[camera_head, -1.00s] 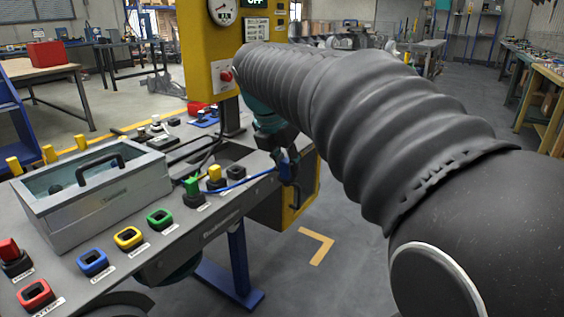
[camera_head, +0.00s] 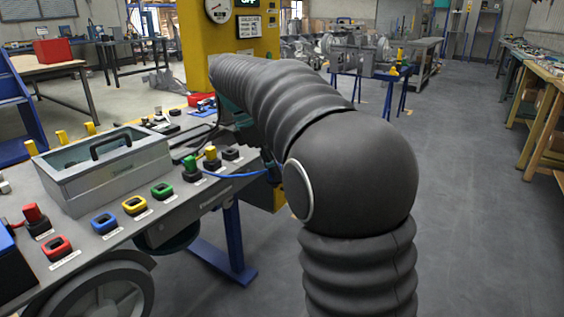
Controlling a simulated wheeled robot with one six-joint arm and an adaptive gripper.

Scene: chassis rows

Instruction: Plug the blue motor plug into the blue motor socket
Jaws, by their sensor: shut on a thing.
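The blue motor socket (camera_head: 104,222) is a blue-rimmed square port at the bench's near edge, between the red and yellow sockets. It looks empty. The blue motor plug (camera_head: 271,170) is at the bench's right end, with a blue cable running left from it to the bench. My gripper (camera_head: 268,158) is shut on this plug and holds it clear of the bench edge, far to the right of the blue socket. My dark arm hides most of the gripper, so the fingers are hard to make out.
Red (camera_head: 58,247), yellow (camera_head: 135,204) and green (camera_head: 162,191) sockets line the edge. Red (camera_head: 33,214), green (camera_head: 191,165) and yellow (camera_head: 211,156) plugs stand in holders. A grey open box (camera_head: 105,180) with a handle stands behind. A yellow panel (camera_head: 200,50) rises at the back.

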